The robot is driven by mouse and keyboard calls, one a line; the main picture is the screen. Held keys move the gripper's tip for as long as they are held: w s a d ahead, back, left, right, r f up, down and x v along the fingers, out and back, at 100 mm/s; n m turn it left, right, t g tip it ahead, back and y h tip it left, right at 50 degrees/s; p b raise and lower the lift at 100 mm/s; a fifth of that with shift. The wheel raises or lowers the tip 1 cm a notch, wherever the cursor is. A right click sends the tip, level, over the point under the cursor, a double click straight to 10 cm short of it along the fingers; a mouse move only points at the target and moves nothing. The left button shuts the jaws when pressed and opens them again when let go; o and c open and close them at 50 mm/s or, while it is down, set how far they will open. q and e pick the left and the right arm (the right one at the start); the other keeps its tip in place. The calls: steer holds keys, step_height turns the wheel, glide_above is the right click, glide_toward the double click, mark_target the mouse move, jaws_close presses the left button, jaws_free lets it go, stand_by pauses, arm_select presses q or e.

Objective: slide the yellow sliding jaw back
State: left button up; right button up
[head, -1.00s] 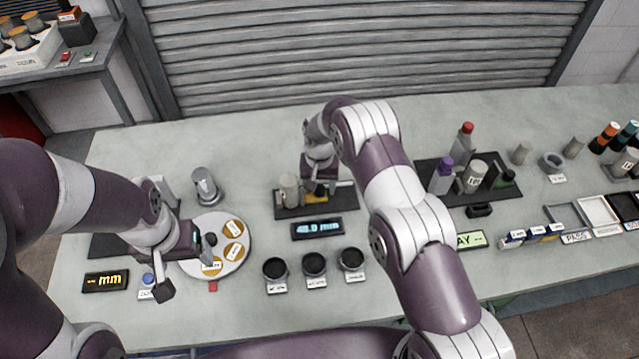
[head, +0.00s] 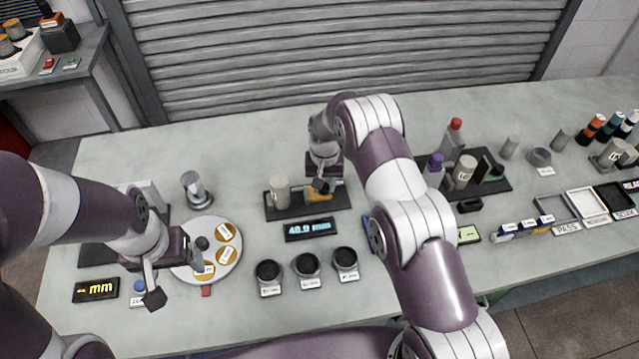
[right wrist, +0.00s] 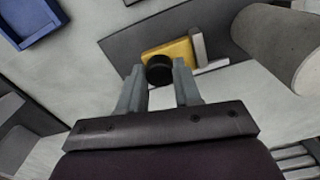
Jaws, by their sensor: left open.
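The yellow sliding jaw (head: 319,194) sits on a dark base (head: 290,211) in the middle of the bench. In the right wrist view the yellow jaw (right wrist: 170,54) carries a round black knob (right wrist: 159,69) and a pale upright plate. A grey cylinder (head: 280,192) stands left of the jaw with a gap between them. My right gripper (head: 322,187) is over the jaw; its two fingers (right wrist: 158,84) are apart on either side of the knob, with small gaps showing. My left gripper (head: 176,276) is open beside a round white plate (head: 213,273).
A display reading about 48.9 mm (head: 310,229) stands in front of the base. Several black cups (head: 307,265) are nearer the front edge. A dark tray with bottles (head: 490,188) is to the right, beyond my right arm.

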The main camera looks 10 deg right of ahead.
mark_target(326, 186)
steer(key=o, duration=0.4)
steer(key=shift+d, duration=0.3)
steer(key=shift+r, duration=0.15)
arm_select(q)
steer(key=shift+d+f+b, duration=0.2)
steer(key=shift+f+b, duration=0.9)
arm_select(e)
step_height(326, 186, up, 12)
steer(key=shift+r, duration=0.2)
